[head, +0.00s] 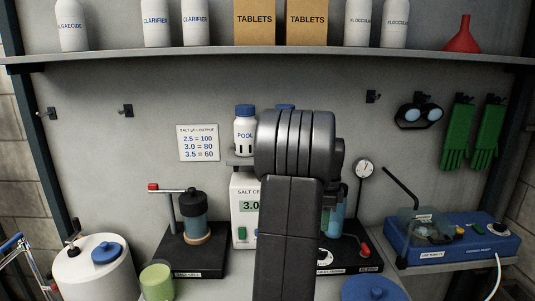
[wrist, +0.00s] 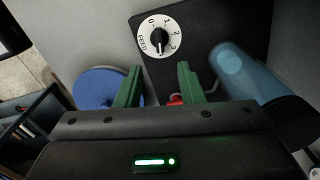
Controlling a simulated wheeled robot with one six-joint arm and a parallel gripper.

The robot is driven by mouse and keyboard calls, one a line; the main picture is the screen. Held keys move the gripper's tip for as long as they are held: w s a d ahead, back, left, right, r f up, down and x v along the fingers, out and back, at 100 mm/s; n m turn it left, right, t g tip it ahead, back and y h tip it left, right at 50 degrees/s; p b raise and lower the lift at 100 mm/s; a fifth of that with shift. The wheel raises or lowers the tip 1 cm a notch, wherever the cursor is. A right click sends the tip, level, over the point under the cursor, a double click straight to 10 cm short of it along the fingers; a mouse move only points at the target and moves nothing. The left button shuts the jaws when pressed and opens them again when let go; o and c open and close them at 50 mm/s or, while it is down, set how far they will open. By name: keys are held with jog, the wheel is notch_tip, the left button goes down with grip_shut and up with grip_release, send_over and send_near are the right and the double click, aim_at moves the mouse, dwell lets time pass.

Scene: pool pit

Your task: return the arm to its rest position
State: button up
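My arm stands raised in the middle of the head view and covers part of the bench. My gripper (wrist: 158,80) shows in the wrist view as two green fingers set well apart, with nothing held between them. Its fingertips are hidden behind my arm in the head view. Past the fingers, the wrist view shows a black panel with a white feed dial (wrist: 158,40). A blue cylinder (wrist: 242,75) is right of the fingers and a blue round lid (wrist: 104,88) is left of them. A small red part (wrist: 175,99) shows between the fingers.
A salt cell box (head: 244,213) stands behind my arm, and a black stand with a dark cylinder (head: 194,213) is to its left. A pressure gauge (head: 364,168) and a blue device (head: 450,240) are at right. A shelf (head: 200,58) with bottles and boxes spans above.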

notch_tip(320, 180, down, 11)
jog(key=shift+p, duration=0.4)
jog(key=shift+n, duration=0.4)
jog(key=n, duration=0.5)
jog(key=shift+r+n, duration=0.1)
jog(key=shift+n, duration=0.2)
jog(key=n, duration=0.6)
jog(key=shift+n, duration=0.3)
jog(key=shift+a, duration=0.1)
